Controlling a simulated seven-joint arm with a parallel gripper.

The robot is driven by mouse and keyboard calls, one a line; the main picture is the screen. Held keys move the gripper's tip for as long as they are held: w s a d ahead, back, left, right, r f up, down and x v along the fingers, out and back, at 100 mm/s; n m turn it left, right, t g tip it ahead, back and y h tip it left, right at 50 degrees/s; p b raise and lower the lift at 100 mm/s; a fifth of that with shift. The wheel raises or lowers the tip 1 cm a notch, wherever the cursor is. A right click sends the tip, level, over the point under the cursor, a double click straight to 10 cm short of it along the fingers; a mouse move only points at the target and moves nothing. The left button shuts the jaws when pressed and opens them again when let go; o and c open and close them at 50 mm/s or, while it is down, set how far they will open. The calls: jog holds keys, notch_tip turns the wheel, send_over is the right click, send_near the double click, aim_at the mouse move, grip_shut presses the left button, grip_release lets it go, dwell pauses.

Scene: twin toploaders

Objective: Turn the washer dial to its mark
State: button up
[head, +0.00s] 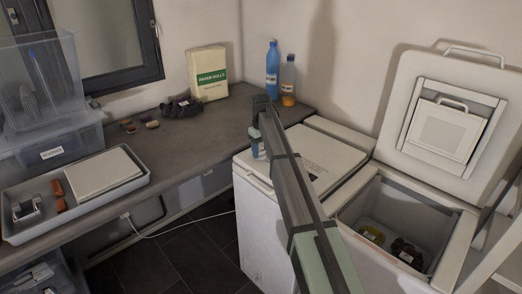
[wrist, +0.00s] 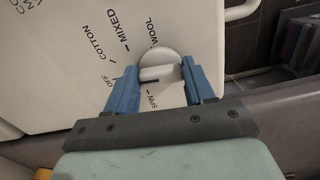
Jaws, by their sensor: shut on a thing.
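The washer (head: 300,165) on the left has its white lid closed. The washer dial (wrist: 158,58) is a round white knob with a raised bar, on a panel printed OFF, COTTON, MIXED, WOOL and SPIN (wrist: 152,99). A short dark line shows beside the bar; I cannot tell whether it is a pointer or the mark. My gripper (wrist: 156,78) has its blue fingers on either side of the dial's bar, shut on it. In the head view my gripper (head: 257,140) is at the washer's left edge, and my arm hides the dial.
The right toploader (head: 450,222) stands open, its lid raised, with yellow and dark items inside. A grey counter (head: 170,150) to the left bears a tray (head: 140,187), a paper box (head: 208,74) and a blue bottle (head: 272,70). A white cable crosses below the counter.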

aim_at(262, 151)
jog(key=n, duration=0.5)
jog(key=shift+w+d+n, duration=0.1)
jog(key=shift+n, duration=2.4)
jog(key=o, duration=1)
jog(key=shift+o, duration=0.2)
notch_tip(262, 151, up, 14)
jog(key=shift+f, duration=0.15)
